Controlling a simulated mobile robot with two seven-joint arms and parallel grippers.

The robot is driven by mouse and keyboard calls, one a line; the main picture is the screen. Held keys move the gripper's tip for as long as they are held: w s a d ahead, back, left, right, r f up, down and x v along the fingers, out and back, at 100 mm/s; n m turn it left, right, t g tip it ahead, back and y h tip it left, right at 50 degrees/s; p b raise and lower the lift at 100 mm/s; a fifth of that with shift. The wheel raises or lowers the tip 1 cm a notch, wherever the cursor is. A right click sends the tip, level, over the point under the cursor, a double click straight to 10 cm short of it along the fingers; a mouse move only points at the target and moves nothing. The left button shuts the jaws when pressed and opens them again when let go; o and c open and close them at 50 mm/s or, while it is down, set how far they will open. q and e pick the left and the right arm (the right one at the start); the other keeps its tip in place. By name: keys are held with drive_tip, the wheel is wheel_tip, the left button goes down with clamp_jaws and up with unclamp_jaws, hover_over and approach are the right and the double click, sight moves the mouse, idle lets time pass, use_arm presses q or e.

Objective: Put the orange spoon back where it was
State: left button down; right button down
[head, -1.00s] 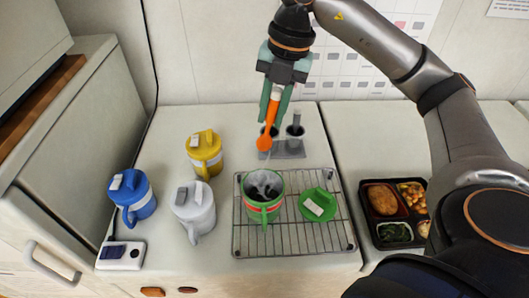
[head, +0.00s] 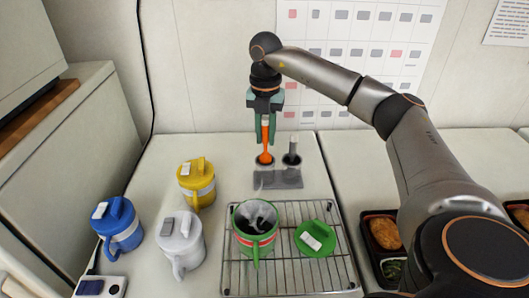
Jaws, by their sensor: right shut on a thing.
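My right gripper (head: 266,138) is shut on the orange spoon (head: 265,157), which hangs upright with its bowl down. The spoon's bowl is at the left cup of a grey holder (head: 278,181) at the back of the counter. I cannot tell how far into the cup it reaches. A grey utensil (head: 293,146) stands in the holder's right cup. My left gripper is not in view.
An open green mug (head: 255,246) and a green lid (head: 315,238) are on a wire rack (head: 338,270) in front of the holder. Yellow (head: 196,184), white (head: 180,245) and blue (head: 119,228) lidded mugs stand to the left. A bento tray (head: 370,238) is at right.

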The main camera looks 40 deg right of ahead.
sight(266, 117)
drive_tip(key=shift+f, duration=2.4)
drive_tip(key=shift+f, duration=0.15)
drive_tip(key=c, duration=0.7)
unclamp_jaws()
wheel_tip(266, 117, up, 12)
drive_tip(key=shift+r, duration=0.2)
drive_tip(key=shift+f, duration=0.1)
